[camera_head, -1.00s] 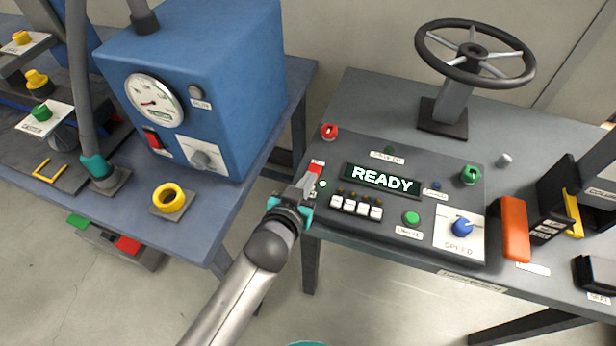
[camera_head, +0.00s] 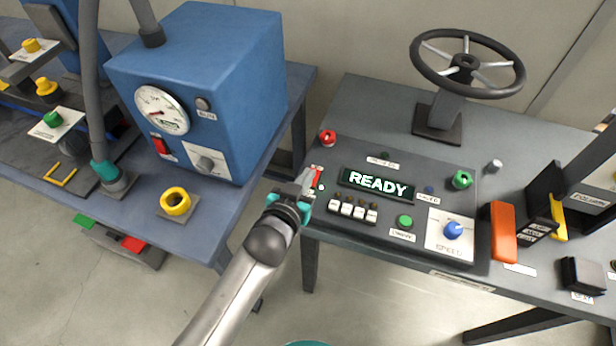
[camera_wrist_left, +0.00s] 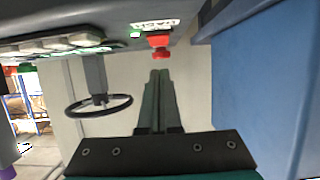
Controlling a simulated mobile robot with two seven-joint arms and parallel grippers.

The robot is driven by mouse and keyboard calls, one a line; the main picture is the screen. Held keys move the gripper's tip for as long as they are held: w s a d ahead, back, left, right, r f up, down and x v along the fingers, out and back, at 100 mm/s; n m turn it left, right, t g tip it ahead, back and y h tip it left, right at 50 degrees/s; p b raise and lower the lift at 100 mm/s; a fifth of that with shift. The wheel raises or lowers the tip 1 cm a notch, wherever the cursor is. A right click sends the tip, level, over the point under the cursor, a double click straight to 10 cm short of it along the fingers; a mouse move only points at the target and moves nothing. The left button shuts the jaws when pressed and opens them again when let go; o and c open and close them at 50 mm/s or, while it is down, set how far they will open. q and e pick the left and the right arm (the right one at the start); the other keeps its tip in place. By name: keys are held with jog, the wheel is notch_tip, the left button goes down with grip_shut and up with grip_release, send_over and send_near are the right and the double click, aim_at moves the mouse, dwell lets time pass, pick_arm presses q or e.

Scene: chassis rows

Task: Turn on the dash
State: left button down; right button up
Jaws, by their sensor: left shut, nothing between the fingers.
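The dash (camera_head: 430,165) is a dark sloped panel on the right bench, with a lit screen (camera_head: 378,184) reading READY. At its left edge is a red switch (camera_head: 316,171) beside a small green light. In the left wrist view the red switch (camera_wrist_left: 158,42) sits under a label reading DASH, with a lit green lamp (camera_wrist_left: 135,33) beside it. My left gripper (camera_head: 308,181) is shut and empty at the dash's left edge, partly covering the switch area. In the wrist view its fingertips (camera_wrist_left: 160,73) lie just below the switch, with a small gap seen. My right gripper is not in view.
A blue machine (camera_head: 215,90) with a gauge stands on the left bench, with a yellow ring (camera_head: 175,202) before it. A steering wheel (camera_head: 467,62) rises behind the dash. A green button (camera_head: 405,221), blue knob (camera_head: 452,229) and orange block (camera_head: 503,232) are to the right.

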pick_arm(q)
notch_tip(320, 180, up, 2)
jog(key=shift+s+r+p, duration=0.1)
jog(key=shift+r+p, duration=0.1)
jog(key=shift+p, duration=0.7)
jog(key=s+a, duration=0.3)
jog(key=s, duration=0.6)
jog(key=shift+s+r+p, duration=0.3)
jog(key=shift+r, duration=0.05)
jog(key=s+a+f+g+y+b, duration=0.1)
jog(key=s+a+f+g, duration=0.2)
jog(key=f, duration=0.6)
jog(key=s+a+f+g+y+b, duration=0.15)
jog(key=s+f, duration=0.35)
jog(key=f, duration=0.5)
jog(key=s+a+f+g+b, duration=0.1)
jog(key=s+a+f+g, duration=0.2)
jog(key=f, duration=0.6)
jog(key=s+a+f+g+y+b, duration=0.1)
jog(key=s+a+f+g, duration=0.1)
jog(key=s+f, duration=0.4)
jog(key=s+a+f+n+g+b, duration=0.1)
jog(key=s+a+f, duration=0.3)
jog(key=s, duration=1)
notch_tip(320, 180, down, 3)
jog(key=shift+s+a+r+g+y, duration=0.2)
jog(key=shift+a+g+y, duration=0.2)
jog(key=shift+g, duration=0.45)
